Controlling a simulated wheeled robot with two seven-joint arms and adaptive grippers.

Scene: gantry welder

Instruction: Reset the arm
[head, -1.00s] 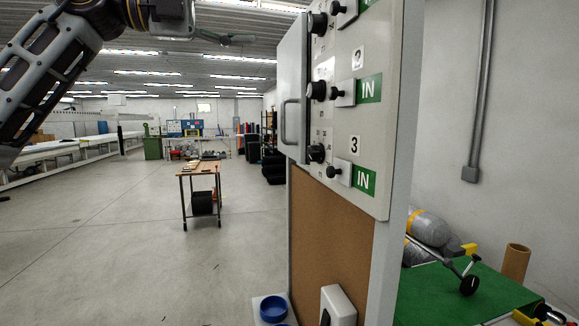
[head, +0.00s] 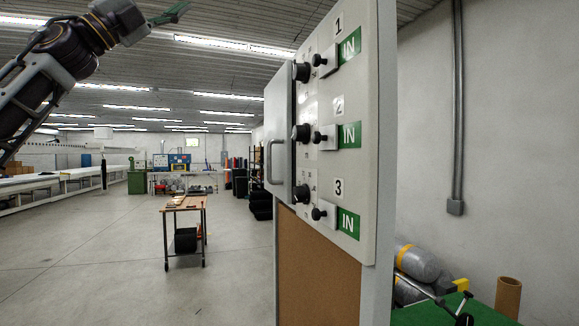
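My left arm comes in from the upper left and reaches up beside the panel. My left gripper (head: 172,14) is at the top edge of the head view, with its thin greenish fingers pointing right. It is raised well left of the panel and touches nothing that I can see. The fingers are small and partly cut off, so whether they are open or shut is unclear. My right gripper and arm are out of view.
A grey panel (head: 345,85) with black knobs and green "IN" labels numbered 1 to 3 stands close ahead, its handled door (head: 279,140) at left.

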